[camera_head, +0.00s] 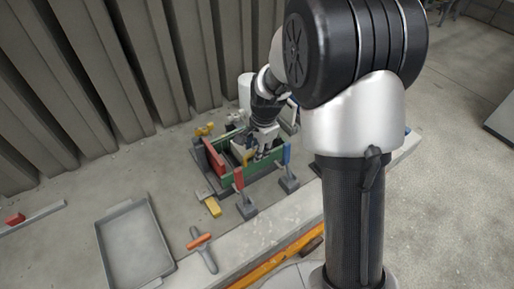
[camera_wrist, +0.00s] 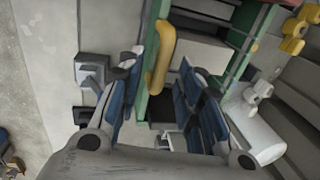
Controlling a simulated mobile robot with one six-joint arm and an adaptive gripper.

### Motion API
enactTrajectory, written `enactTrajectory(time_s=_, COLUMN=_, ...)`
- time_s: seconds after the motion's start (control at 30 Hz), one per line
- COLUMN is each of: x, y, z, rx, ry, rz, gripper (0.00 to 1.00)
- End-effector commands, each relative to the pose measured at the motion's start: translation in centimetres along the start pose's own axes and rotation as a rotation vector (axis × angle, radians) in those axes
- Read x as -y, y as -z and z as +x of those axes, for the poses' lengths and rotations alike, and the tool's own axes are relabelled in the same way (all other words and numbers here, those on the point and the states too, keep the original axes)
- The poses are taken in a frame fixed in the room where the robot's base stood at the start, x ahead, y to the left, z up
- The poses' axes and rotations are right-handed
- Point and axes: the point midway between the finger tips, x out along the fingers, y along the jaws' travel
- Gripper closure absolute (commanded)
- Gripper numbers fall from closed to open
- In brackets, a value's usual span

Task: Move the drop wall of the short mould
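The short mould shows in the head view as a small box with green long walls (camera_head: 264,170) and a red end wall (camera_head: 214,158). My gripper (camera_head: 262,150) is low over its near right part. In the wrist view my gripper (camera_wrist: 161,66) is open, its two blue-padded fingers apart. A yellow handle (camera_wrist: 163,50) stands beside a green wall (camera_wrist: 146,75) and shows between the fingertips. I cannot tell whether the fingers touch it. Which wall is the drop wall is not clear from the frames. My arm hides part of the mould.
Grey blocks with red and blue levers (camera_head: 287,155) stand along the near side. A yellow block (camera_head: 213,207), an orange-handled tool (camera_head: 201,242) and a grey tray (camera_head: 133,250) lie to the left. A white cylinder (camera_wrist: 260,140) is close at the right in the wrist view.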

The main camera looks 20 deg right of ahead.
Motion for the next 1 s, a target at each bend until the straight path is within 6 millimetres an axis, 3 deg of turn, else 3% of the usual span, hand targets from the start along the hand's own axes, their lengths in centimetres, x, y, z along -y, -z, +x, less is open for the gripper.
enactTrajectory(time_s=0.13, x=0.00, y=0.00, z=-0.03, rx=0.000, ry=0.000, rz=0.000, gripper=0.68)
enactTrajectory(time_s=0.6, x=-0.01, y=0.01, z=-0.04, rx=0.000, ry=0.000, rz=0.000, gripper=1.00)
enactTrajectory(time_s=1.0, x=0.00, y=0.01, z=-0.05, rx=0.000, ry=0.000, rz=-0.001, gripper=1.00)
